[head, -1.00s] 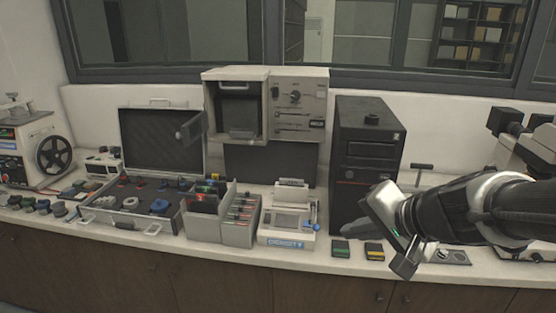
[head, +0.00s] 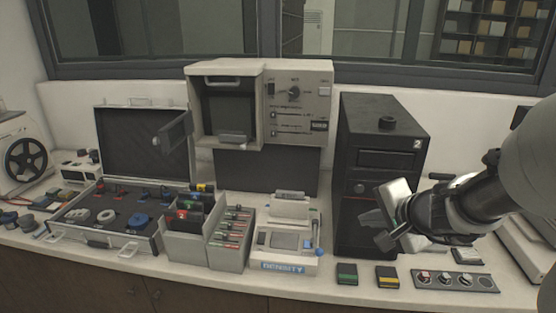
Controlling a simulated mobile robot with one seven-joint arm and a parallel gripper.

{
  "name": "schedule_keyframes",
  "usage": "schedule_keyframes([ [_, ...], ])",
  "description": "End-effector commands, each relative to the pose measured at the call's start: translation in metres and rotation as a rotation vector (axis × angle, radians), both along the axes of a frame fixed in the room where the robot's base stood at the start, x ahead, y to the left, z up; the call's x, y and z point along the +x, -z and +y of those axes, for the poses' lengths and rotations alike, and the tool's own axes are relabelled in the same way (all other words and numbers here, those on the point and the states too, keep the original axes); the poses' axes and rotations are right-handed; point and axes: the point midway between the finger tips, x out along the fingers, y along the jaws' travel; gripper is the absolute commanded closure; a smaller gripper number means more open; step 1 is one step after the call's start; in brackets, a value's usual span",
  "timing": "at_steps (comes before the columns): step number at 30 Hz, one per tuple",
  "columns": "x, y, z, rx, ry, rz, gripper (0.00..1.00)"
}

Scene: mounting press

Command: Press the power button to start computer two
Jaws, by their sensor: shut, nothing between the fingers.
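Computer two is the black tower (head: 380,132) with a white "2" label on its upper front, standing upright on the bench right of centre. A round grey button (head: 359,188) shows on its front, left of my gripper; I cannot tell from its looks alone that it is the power button. My gripper (head: 379,230) is shut and empty, in front of the tower and lower than the round button. Its fingers point left, and it hides the lower right of the tower's front. I cannot tell whether it touches the tower.
A density meter (head: 288,240) stands left of the tower, beside card bins (head: 228,254) and an open case (head: 70,240). A green cartridge (head: 346,274), a yellow one (head: 387,277) and a knob panel (head: 455,281) lie in front. A dark round object (head: 386,123) sits on the tower.

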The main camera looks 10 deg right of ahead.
Motion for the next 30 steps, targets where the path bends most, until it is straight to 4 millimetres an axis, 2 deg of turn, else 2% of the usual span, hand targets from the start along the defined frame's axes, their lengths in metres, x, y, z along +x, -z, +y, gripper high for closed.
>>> schedule_keyframes([
  [8,0.009,0.000,-0.002,0.000,-0.002,0.001,1.00],
  [21,0.066,0.002,-0.019,-0.001,-0.002,0.001,1.00],
  [30,0.084,0.000,-0.023,0.000,-0.002,0.000,1.00],
])
